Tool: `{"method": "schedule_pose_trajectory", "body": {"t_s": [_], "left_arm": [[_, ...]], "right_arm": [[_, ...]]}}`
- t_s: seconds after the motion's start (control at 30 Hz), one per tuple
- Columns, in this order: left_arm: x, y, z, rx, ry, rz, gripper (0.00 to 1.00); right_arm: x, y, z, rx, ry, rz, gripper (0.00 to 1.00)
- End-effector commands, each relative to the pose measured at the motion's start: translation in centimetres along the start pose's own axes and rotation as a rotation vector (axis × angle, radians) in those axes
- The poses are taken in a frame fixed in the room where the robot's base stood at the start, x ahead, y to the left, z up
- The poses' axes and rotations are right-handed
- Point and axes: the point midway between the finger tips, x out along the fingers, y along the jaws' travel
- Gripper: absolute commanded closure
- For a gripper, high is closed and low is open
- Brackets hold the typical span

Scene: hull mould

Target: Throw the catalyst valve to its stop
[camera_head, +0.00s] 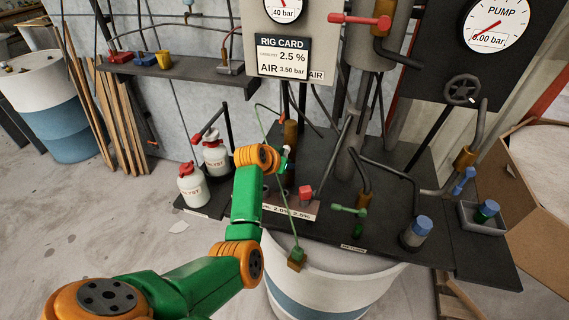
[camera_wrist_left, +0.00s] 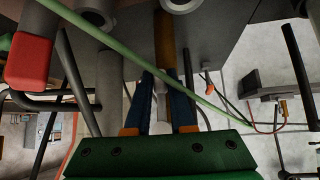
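The catalyst valve appears to be the one by the percent scale plate (camera_head: 290,210), which reads 2.0% and 2.5% at its right; its red handle end (camera_head: 305,192) shows in the head view. A large red grip (camera_wrist_left: 30,60) at the upper left of the wrist view may be the same handle. My left gripper (camera_head: 288,157) is just above and left of the scale plate, below a brass fitting (camera_head: 291,133). In the wrist view its two fingers (camera_wrist_left: 160,80) are apart, with the brass fitting (camera_wrist_left: 165,40) beyond them. The valve body is partly hidden. My right gripper is out of view.
A thin green hose (camera_head: 273,150) runs past my left gripper and crosses the wrist view (camera_wrist_left: 140,55). The rig card (camera_head: 283,57) reads 2.5% and 3.50 bar. A green-handled valve (camera_head: 349,210), blue-capped jar (camera_head: 416,234) and pipes stand right. White bottles (camera_head: 197,186) stand left.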

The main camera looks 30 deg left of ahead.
Motion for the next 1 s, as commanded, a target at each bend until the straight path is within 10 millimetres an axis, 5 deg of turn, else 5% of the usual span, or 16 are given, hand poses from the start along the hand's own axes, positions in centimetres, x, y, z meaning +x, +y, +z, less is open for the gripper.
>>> {"method": "schedule_pose_trajectory", "body": {"t_s": [0.03, 0.1, 0.47, 1.0], "left_arm": [[0.2, 0.2, 0.5, -0.001, -0.012, 0.007, 0.66], [0.2, 0.2, 0.4, -0.001, -0.009, 0.005, 0.51], [-0.3, 0.0, 0.1, 0.000, 0.000, 0.000, 0.51], [-6.7, 0.1, 0.1, 0.000, -0.007, 0.003, 0.51]], "right_arm": [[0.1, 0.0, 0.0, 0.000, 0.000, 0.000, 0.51], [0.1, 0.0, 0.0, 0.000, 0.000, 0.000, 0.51], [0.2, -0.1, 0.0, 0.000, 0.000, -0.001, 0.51], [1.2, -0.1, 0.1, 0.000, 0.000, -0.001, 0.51]]}}
